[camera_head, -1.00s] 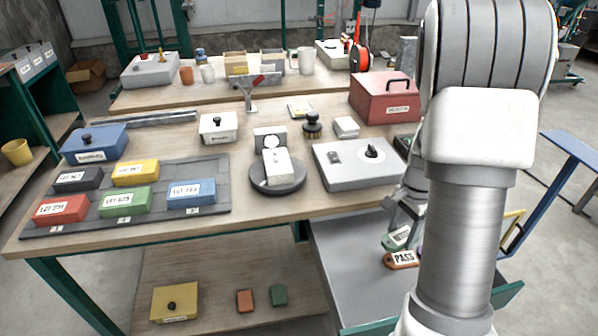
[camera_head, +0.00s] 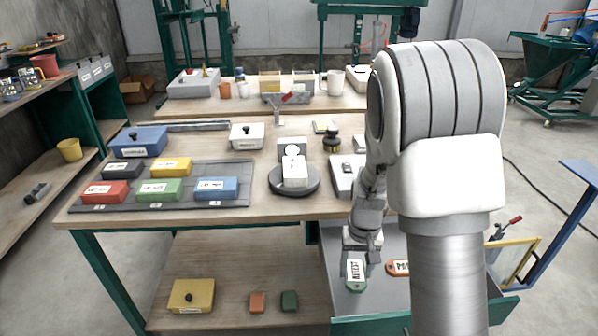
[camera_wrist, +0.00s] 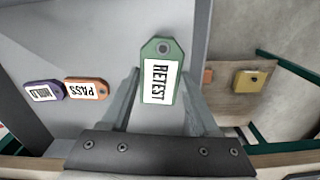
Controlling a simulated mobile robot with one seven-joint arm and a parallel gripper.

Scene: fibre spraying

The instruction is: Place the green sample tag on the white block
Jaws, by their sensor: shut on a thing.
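The white block (camera_head: 295,171) stands on a round dark grey base on the bench, up and left of my gripper. A small white disc shows behind the block's top. My gripper and the tag are apart from the block.
An orange PASS tag (camera_wrist: 86,88) and a purple HOLD tag (camera_wrist: 43,91) lie in the drawer (camera_head: 330,250). Left of the block is a dark tray (camera_head: 240,204) with several coloured lot boxes. A grey control box (camera_head: 343,177) stands right of the block, partly hidden by my arm.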

